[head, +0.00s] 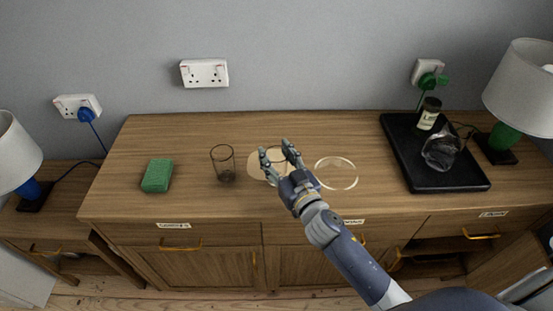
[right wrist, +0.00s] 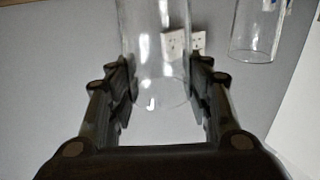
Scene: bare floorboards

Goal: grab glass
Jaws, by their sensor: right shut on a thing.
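A clear glass (right wrist: 158,45) stands between the fingers of my right gripper (right wrist: 160,88) in the right wrist view, with a finger pressed close on each side. In the head view my right gripper (head: 279,154) reaches in over the sideboard and is shut on this glass (head: 276,165), which its fingers partly hide. I cannot tell if the glass is clear of the surface. A second glass (head: 224,164) stands apart to the left, and a glass also shows at the upper right in the right wrist view (right wrist: 257,30). My left gripper is not in view.
A pale round disc (head: 255,166) lies beside the held glass, and a clear round plate (head: 336,174) lies to its right. A green sponge (head: 157,175) is at the left. A black tray (head: 462,182) holds a jar (head: 429,113) and a crumpled dark object (head: 440,151).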

